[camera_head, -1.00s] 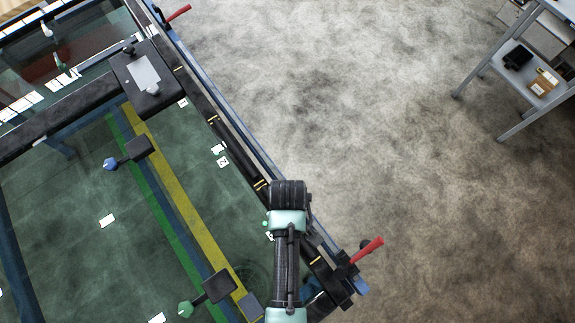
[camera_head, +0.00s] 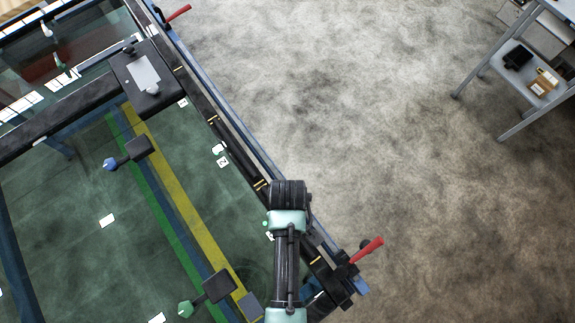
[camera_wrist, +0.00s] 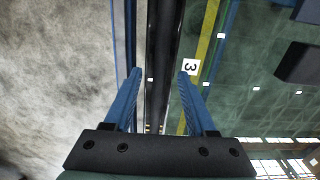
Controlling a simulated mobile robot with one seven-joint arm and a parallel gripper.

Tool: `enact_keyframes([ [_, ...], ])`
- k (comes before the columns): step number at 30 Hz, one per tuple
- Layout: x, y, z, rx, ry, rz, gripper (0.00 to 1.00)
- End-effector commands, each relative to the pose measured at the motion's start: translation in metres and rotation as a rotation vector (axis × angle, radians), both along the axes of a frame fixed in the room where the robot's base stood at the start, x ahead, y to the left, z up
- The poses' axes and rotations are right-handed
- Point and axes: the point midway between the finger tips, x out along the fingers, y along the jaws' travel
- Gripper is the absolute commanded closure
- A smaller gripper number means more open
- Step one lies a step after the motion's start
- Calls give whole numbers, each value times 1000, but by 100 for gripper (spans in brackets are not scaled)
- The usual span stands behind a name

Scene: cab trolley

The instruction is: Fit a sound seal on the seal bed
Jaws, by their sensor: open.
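My gripper (camera_wrist: 159,74) shows in the wrist view with its two blue fingers apart and nothing held between them. A long black strip (camera_wrist: 163,45) runs between and beyond the fingers; whether they touch it is unclear. In the head view, my arm hides the gripper. A long dark rail with yellow marks (camera_head: 232,138) runs diagonally along the panel's right edge, with a red lever near each end: one at the top (camera_head: 179,12), one at the lower right (camera_head: 367,249). I cannot tell which part is the seal bed or a seal.
A green glassy panel (camera_head: 70,215) with yellow and green stripes lies left of the rail. Knobbed black blocks (camera_head: 138,148) (camera_head: 217,287) and a black box (camera_head: 148,85) stand on it. A grey shelf (camera_head: 528,88) holding small boxes is at the upper right. The floor between is clear.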

Motion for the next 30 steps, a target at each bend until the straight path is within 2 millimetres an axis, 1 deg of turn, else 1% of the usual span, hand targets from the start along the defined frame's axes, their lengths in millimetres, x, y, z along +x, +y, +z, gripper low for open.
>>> enact_keyframes([
  [5, 1, 0, 17, 0, -4, 0, 43],
  [8, 2, 0, 35, 0, -6, 0, 43],
  [15, 1, 0, 87, 0, -6, 0, 43],
  [18, 1, 0, 105, 0, -5, 0, 43],
  [21, 1, 0, 118, 0, -4, 0, 43],
  [24, 1, 0, 126, 0, -3, 0, 43],
  [26, 5, 0, 130, -1, -18, -4, 43],
  [27, 11, 0, 135, -1, -40, -9, 43],
  [29, 25, -1, 144, -1, -96, -24, 43],
  [30, 40, -1, 153, 0, -151, -36, 43],
])
